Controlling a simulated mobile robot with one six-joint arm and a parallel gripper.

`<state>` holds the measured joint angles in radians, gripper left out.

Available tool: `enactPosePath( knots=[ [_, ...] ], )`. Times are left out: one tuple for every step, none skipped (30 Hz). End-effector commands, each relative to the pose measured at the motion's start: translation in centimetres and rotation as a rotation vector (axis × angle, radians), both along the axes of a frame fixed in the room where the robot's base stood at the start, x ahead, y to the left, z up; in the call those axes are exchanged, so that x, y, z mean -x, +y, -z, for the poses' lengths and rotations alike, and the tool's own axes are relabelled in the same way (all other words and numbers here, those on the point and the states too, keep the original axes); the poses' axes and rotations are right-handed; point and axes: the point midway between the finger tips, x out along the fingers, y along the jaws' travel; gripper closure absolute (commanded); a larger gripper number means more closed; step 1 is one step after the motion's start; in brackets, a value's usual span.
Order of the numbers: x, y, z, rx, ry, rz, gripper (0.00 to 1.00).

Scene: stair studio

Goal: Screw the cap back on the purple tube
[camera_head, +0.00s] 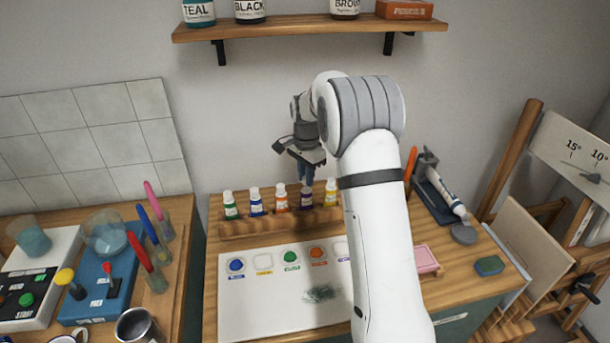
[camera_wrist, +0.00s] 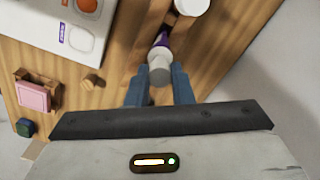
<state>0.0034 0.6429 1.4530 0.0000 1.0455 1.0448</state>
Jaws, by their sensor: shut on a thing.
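The purple tube (camera_head: 306,199) stands in the wooden rack (camera_head: 272,226), between the orange and yellow tubes. My gripper (camera_head: 305,174), with blue fingers, points down directly over it. In the wrist view the tube's purple body (camera_wrist: 164,40) shows beyond a grey cap (camera_wrist: 160,75). My gripper (camera_wrist: 161,77) is shut on that cap, one finger on each side. The cap is in line with the tube's top; I cannot tell whether it is seated on the thread or just above it. In the head view the fingers hide the cap.
A green tube (camera_head: 230,207), blue tube (camera_head: 255,202), orange tube (camera_head: 281,199) and yellow tube (camera_head: 331,193) share the rack; the yellow one is close beside my fingers. A white paint sheet (camera_head: 240,300) lies in front. A shelf (camera_head: 300,27) hangs above.

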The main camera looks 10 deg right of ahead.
Motion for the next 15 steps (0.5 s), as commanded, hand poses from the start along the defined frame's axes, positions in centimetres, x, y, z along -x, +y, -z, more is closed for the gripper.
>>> enactPosePath(
  knots=[
    [0.00, 0.02, 0.09, 0.000, 0.000, 0.000, 1.00],
    [0.00, 0.02, 0.13, 0.000, 0.000, 0.000, 1.00],
    [0.00, 0.02, 0.19, 0.000, 0.000, 0.000, 1.00],
    [0.00, 0.02, 0.24, 0.000, 0.000, 0.000, 1.00],
    [0.01, 0.03, 0.29, 0.000, 0.000, 0.000, 1.00],
    [0.01, 0.03, 0.36, 0.000, 0.000, -0.001, 1.00],
    [0.00, 0.04, 0.40, 0.000, 0.000, -0.001, 1.00],
    [0.00, 0.04, 0.45, 0.000, 0.000, -0.001, 1.00],
    [0.00, 0.04, 0.51, 0.000, 0.000, -0.001, 1.00],
    [0.00, 0.04, 0.55, 0.000, 0.000, -0.001, 1.00],
    [0.00, 0.04, 0.57, 0.000, 0.000, -0.001, 1.00],
    [0.00, 0.06, 0.60, 0.000, 0.000, -0.001, 1.00],
    [0.00, 0.06, 0.61, 0.000, 0.000, -0.001, 1.00],
    [0.00, 0.06, 0.61, 0.000, 0.000, -0.001, 1.00],
    [0.00, 0.06, 0.61, 0.000, 0.000, -0.001, 1.00]
  ],
)
